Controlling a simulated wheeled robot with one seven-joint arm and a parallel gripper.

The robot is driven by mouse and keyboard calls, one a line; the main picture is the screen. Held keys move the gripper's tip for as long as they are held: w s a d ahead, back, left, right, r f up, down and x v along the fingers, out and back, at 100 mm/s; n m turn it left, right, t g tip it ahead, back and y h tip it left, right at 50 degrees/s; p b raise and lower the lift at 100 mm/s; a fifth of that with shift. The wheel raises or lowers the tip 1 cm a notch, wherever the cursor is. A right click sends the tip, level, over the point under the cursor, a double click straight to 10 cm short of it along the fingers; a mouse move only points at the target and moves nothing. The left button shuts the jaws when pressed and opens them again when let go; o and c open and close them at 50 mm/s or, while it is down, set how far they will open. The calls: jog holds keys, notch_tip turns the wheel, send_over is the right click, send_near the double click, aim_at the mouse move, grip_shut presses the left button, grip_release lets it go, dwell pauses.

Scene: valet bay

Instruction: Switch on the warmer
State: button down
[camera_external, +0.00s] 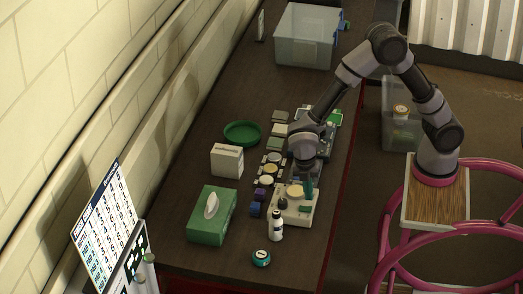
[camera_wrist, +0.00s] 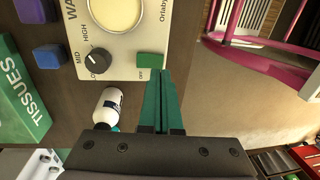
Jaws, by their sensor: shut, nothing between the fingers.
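The warmer (camera_external: 298,217) is a cream box near the front right of the dark counter. In the wrist view its face (camera_wrist: 122,62) carries a round pale plate (camera_wrist: 113,12), a black knob (camera_wrist: 97,60) marked LO, MID and HIGH, and a green switch (camera_wrist: 150,60) with OFF beside it. My gripper (camera_external: 308,196) points down over the warmer's right side. In the wrist view its green fingers (camera_wrist: 164,74) are together and empty, with the tips right by the switch's lower right corner. I cannot tell whether they touch it.
Purple and blue blocks (camera_external: 256,209) and a green tissue box (camera_external: 207,229) are to the left. The counter's red edge (camera_external: 336,211) runs along the right.

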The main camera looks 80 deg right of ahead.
aim_at(310, 208)
jog(key=shift+s+f, duration=0.2)
jog(key=shift+f, duration=1.65)
jog(key=shift+s+f, duration=0.15)
jog(key=shift+f, duration=0.1)
jog(key=shift+w+r, duration=0.3)
jog(key=shift+w, duration=0.55)
